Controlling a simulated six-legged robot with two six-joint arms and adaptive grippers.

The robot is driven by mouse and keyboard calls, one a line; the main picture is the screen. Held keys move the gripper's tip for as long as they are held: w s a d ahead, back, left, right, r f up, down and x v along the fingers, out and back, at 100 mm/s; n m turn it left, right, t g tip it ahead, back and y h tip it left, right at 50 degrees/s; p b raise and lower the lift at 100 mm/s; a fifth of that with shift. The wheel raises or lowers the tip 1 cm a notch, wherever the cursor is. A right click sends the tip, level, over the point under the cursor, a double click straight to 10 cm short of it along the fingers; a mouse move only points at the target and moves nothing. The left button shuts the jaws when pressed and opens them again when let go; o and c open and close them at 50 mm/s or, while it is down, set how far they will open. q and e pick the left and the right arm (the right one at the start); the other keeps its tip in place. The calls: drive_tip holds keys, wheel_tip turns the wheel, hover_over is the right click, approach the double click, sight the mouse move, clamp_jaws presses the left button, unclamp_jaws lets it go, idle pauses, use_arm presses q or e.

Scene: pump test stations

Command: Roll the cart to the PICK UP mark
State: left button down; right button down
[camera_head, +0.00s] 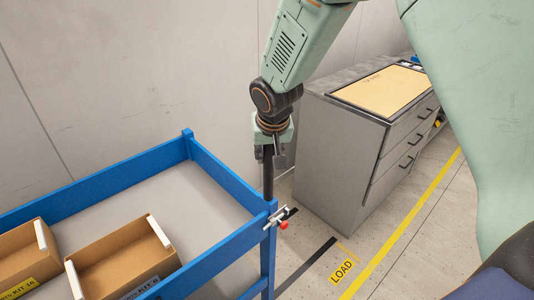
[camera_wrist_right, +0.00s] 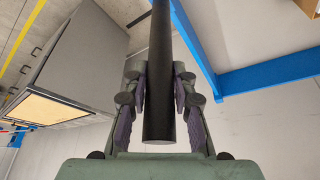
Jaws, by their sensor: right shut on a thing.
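The cart (camera_head: 230,184) has a blue frame and a grey top deck and stands at the lower left in the head view. A dark round handle bar (camera_head: 268,181) is at its right end. My right gripper (camera_head: 270,152) is shut on this bar. In the right wrist view the black bar (camera_wrist_right: 161,60) runs between the two fingers, and the blue frame (camera_wrist_right: 270,74) is beyond. My left gripper is not in view. No PICK UP mark is visible; the floor mark in view reads LOAD (camera_head: 341,272).
Two open cardboard kit boxes, one (camera_head: 125,262) near the middle and one (camera_head: 25,255) at the left, sit on the cart. A grey drawer cabinet (camera_head: 335,150) stands right of the cart, near the wall. A yellow floor line (camera_head: 400,228) runs past it over clear floor.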

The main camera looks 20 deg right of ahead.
drive_tip(key=c, duration=1.5)
unclamp_jaws()
drive_tip(key=shift+d, duration=0.1)
drive_tip(key=o, duration=0.4)
drive_tip(key=shift+d, duration=0.35)
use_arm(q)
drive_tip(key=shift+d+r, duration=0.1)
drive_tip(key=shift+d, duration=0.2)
use_arm(e)
drive_tip(key=shift+a, duration=0.1)
drive_tip(key=shift+a, duration=0.15)
drive_tip(key=shift+r, duration=0.2)
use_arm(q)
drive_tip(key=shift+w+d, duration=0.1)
use_arm(e)
drive_tip(key=d+v, duration=0.1)
drive_tip(key=v, duration=1)
drive_tip(key=shift+s+a+r, duration=0.2)
drive_tip(key=shift+a+r, duration=0.05)
drive_tip(key=shift+a, duration=0.1)
drive_tip(key=shift+a, duration=0.15)
